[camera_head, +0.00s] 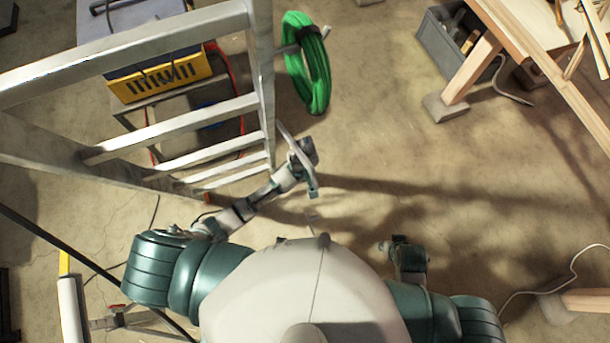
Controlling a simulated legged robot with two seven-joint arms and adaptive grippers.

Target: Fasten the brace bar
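A pale grey, bent bar (297,150), which looks like the brace bar, runs beside the right rail of a metal ladder (262,75). Its upper end is close to the rail and its lower end points down and to the right. My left gripper (308,148) is at the bar, with the bar crossing in front of the hand. Whether its fingers are closed on the bar is too small to tell. My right gripper (386,246) is low in front of my body, away from the ladder. Its fingers are unclear. No fastener is clearly visible.
A green coil (307,65) hangs beside the ladder. A blue and yellow case (160,80) stands behind the ladder. A wooden bench (530,35) and a grey toolbox (447,50) are at the upper right. The concrete floor between is mostly clear.

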